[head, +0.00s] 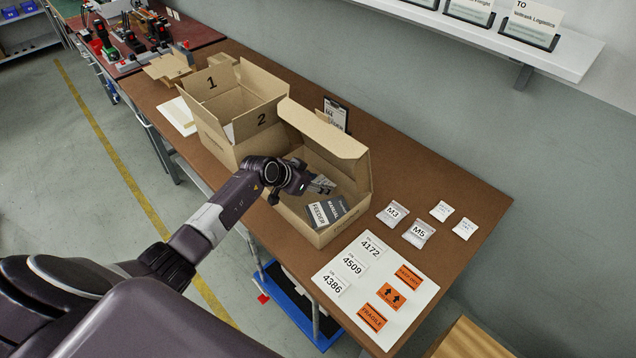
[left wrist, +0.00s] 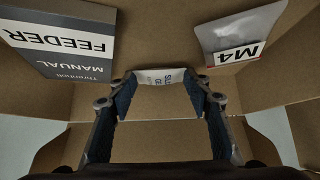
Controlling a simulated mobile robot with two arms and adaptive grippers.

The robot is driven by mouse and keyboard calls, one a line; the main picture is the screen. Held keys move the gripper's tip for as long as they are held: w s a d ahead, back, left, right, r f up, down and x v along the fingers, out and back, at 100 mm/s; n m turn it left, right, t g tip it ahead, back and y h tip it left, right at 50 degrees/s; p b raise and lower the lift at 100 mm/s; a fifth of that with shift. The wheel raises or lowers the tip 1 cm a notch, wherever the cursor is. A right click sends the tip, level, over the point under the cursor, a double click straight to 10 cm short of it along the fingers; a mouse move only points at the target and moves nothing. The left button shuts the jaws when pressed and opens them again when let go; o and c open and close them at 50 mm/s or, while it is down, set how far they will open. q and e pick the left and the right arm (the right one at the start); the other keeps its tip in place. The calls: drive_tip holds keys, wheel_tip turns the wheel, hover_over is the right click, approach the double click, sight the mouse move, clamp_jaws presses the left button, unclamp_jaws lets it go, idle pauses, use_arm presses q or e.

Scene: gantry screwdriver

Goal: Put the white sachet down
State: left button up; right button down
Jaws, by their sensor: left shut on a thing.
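The white sachet (left wrist: 160,77) is between the fingertips of my left gripper (left wrist: 160,85) in the left wrist view. Its small print is upside down. In the head view my left gripper (head: 321,184) is inside the open cardboard box (head: 362,172), and the sachet it holds cannot be made out. My left gripper is shut on the sachet. A grey and white feeder manual (head: 328,211) lies in the box; it also shows in the left wrist view (left wrist: 65,45). A clear M4 bag (left wrist: 236,38) lies across from it. My right gripper is not in view.
M3 (head: 392,213) and M5 (head: 419,234) bags and two white sachets (head: 441,210) (head: 464,228) lie to the right. A white label sheet (head: 412,282) lies in front of them.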

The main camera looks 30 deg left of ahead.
use_arm(q)
drive_tip(key=shift+f, duration=0.1)
drive_tip(key=o, duration=0.7)
drive_tip(key=shift+f, duration=0.1)
drive_tip(key=shift+c, duration=0.2)
drive_tip(key=shift+s+r, duration=0.15)
drive_tip(key=shift+r, duration=0.15)
drive_tip(key=v, duration=1.1)
drive_tip(key=shift+s+r, duration=0.25)
drive_tip(key=shift+r, duration=0.05)
drive_tip(key=shift+a, duration=0.1)
